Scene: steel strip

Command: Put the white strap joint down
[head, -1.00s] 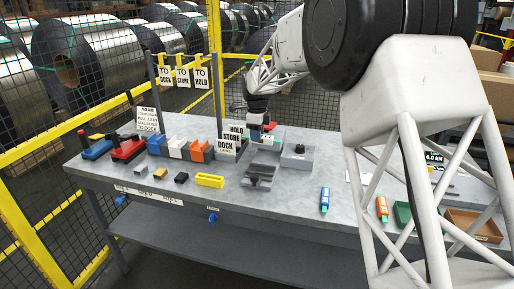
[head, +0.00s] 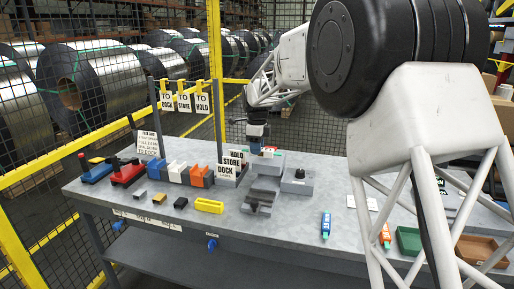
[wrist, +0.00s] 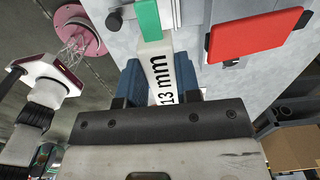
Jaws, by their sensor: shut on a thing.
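In the head view, my gripper (head: 257,137) points down above the back of the bench, behind the grey blocks near the middle. The joint is too small and partly hidden there to make out clearly. I cannot tell whether it touches anything beneath it.
Signs reading HOLD, STORE and DOCK (head: 229,168) stand left of the grey stepped blocks (head: 262,187). A red plate (wrist: 256,38) is close to my gripper.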

